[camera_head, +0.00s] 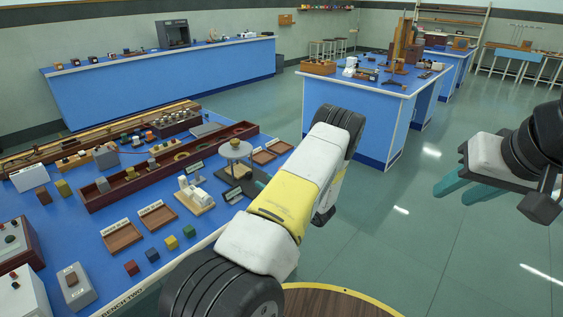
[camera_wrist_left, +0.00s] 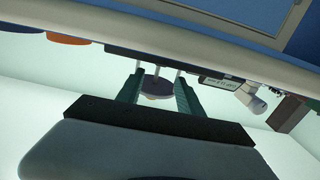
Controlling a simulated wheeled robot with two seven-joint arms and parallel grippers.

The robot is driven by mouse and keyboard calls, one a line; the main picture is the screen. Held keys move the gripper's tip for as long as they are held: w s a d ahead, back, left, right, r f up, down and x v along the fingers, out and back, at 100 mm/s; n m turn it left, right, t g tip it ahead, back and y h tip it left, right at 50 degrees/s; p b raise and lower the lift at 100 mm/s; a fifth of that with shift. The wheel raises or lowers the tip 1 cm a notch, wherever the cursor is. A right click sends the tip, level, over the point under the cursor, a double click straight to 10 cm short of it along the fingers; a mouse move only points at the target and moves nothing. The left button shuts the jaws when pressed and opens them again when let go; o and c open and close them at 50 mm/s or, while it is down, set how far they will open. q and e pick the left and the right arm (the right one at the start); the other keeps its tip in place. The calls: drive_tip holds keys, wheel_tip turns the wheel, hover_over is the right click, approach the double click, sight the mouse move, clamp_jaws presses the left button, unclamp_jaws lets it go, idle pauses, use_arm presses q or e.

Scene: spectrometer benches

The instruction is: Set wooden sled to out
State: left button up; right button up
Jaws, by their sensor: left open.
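I cannot pick out the wooden sled for certain. Low brown wooden pieces (camera_head: 238,171) show under a round white stand (camera_head: 235,149) on the blue bench (camera_head: 215,217); the stand has a small grey knob on top. In the left wrist view, the teal fingers of my left gripper (camera_wrist_left: 158,92) are apart and nothing is held. The stand (camera_wrist_left: 157,83) shows beyond and between them, upside down. My right gripper (camera_head: 468,188) hangs over the floor at right, fingers apart and empty.
A long brown channel (camera_head: 115,194) with several small blocks lies along the bench. Shallow brown trays (camera_head: 122,236), coloured cubes (camera_head: 171,242) and a white device on a wooden base (camera_head: 196,197) lie nearer. Another blue bench (camera_head: 375,85) stands behind. The floor at right is clear.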

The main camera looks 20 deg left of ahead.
sight(251, 174)
use_arm(q)
drive_tip(key=shift+w+a+f, duration=0.1)
drive_tip(key=shift+a+f, duration=0.05)
drive_tip(key=shift+a, duration=0.15)
drive_tip(key=x, duration=0.7)
drive_tip(key=shift+c, duration=0.4)
clamp_jaws()
idle(0.9)
